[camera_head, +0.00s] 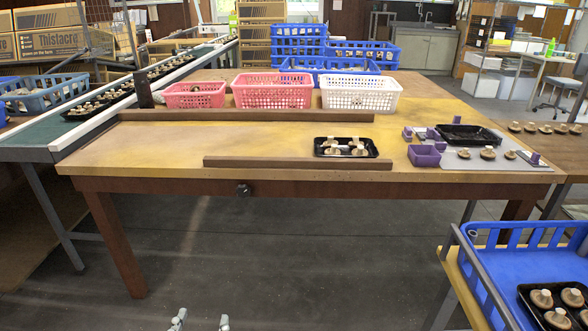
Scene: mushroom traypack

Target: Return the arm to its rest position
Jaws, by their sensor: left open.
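The fingertips of my left gripper (202,321) show at the bottom edge, left of centre. They are apart, with only bare floor between them, and the rest of the gripper and arm is cut off. The gripper is in front of the wooden table (250,150), clear of its near edge. My right gripper is not in view. A black tray (345,139) holding several mushrooms sits near the table's front edge, right of centre, beside the front brown rail (297,162).
Pink baskets (271,91) and a white basket (361,94) stand at the table's back. An empty black tray (468,135) and a purple box (424,155) are at right. A blue crate (540,262) with trays stands lower right. A conveyor (60,138) runs at left. Floor before the table is clear.

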